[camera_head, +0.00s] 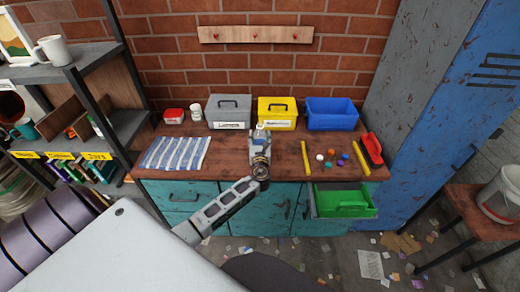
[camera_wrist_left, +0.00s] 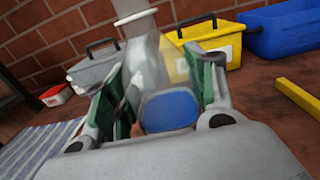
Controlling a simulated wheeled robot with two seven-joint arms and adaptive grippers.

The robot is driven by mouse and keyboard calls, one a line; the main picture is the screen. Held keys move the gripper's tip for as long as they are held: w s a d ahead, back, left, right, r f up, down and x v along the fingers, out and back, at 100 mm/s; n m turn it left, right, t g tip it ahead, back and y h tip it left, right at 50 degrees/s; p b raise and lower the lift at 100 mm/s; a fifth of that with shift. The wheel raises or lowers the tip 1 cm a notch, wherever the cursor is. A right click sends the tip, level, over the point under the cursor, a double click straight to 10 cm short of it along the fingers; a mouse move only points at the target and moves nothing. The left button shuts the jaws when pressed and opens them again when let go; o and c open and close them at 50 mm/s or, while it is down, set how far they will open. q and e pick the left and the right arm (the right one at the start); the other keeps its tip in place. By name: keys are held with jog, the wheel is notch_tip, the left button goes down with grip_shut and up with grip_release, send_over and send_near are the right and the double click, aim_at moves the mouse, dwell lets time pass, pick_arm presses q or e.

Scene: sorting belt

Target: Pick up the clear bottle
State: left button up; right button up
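The clear bottle (camera_wrist_left: 148,62) is see-through with a white cap and a blue lower part, and looks upright in the left wrist view. My left gripper (camera_wrist_left: 163,95) has its green-padded fingers on either side of the bottle. I cannot tell whether both pads touch it. In the head view my left gripper (camera_head: 260,150) is over the middle of the wooden workbench (camera_head: 225,172), and mostly hides the bottle. I cannot tell whether the bottle rests on the bench. My right gripper is not in view.
Grey (camera_head: 228,110), yellow (camera_head: 277,112) and blue (camera_head: 331,113) boxes stand along the back. A striped cloth (camera_head: 176,153) lies left. A yellow bar (camera_head: 306,158), several small coloured balls and a red-black item (camera_head: 371,149) lie right. A green crate (camera_head: 342,203) sits low in front.

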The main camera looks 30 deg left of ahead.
aim_at(260, 122)
pick_arm(q)
jog(key=c, duration=1)
jog(key=shift+r, duration=0.15)
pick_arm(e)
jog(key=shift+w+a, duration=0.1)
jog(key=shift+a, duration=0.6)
pick_arm(q)
notch_tip(260, 122, up, 8)
jog(key=shift+p, duration=0.7)
jog(key=shift+r, duration=0.9)
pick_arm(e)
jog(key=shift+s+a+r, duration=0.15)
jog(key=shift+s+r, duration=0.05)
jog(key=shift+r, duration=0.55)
pick_arm(q)
jog(key=shift+w, duration=0.1)
